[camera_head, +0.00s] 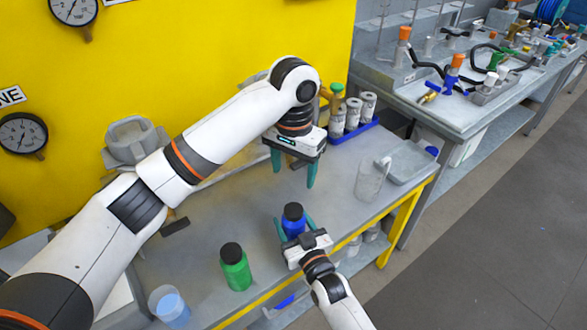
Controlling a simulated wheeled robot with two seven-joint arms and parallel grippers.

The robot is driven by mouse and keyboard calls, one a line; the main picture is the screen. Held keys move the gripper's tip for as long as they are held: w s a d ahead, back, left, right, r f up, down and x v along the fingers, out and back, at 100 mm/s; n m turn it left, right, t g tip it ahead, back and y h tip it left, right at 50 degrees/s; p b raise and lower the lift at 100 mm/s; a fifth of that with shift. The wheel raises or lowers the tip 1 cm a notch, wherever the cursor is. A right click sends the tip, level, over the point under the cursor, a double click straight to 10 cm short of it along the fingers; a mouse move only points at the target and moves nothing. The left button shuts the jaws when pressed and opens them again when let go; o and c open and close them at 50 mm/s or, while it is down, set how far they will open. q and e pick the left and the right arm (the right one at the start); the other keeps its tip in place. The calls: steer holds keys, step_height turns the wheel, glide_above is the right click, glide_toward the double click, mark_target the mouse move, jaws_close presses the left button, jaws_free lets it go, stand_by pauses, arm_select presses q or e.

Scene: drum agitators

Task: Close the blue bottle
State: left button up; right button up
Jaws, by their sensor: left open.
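The blue bottle (293,227) stands upright near the front edge of the grey workbench. A black cap (293,211) sits on its top; I cannot tell whether it is tight. My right gripper (293,219) reaches in from the front, with one finger along each side of the bottle, and appears shut on it. Its palm hides the bottle's lower part. My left gripper (294,173) is open and empty, pointing down, above and behind the bottle in the picture, clear of the cap.
A green bottle (235,268) with a black cap stands to the left. A beaker of blue liquid (170,308) is at the front left. A clear glass beaker (370,181), a grey tray (408,161) and a blue rack of cylinders (354,130) are to the right.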

steer(key=o, duration=0.4)
steer(key=shift+c, duration=0.2)
steer(key=shift+s, duration=0.1)
steer(key=v, duration=1.2)
steer(key=shift+b, duration=0.45)
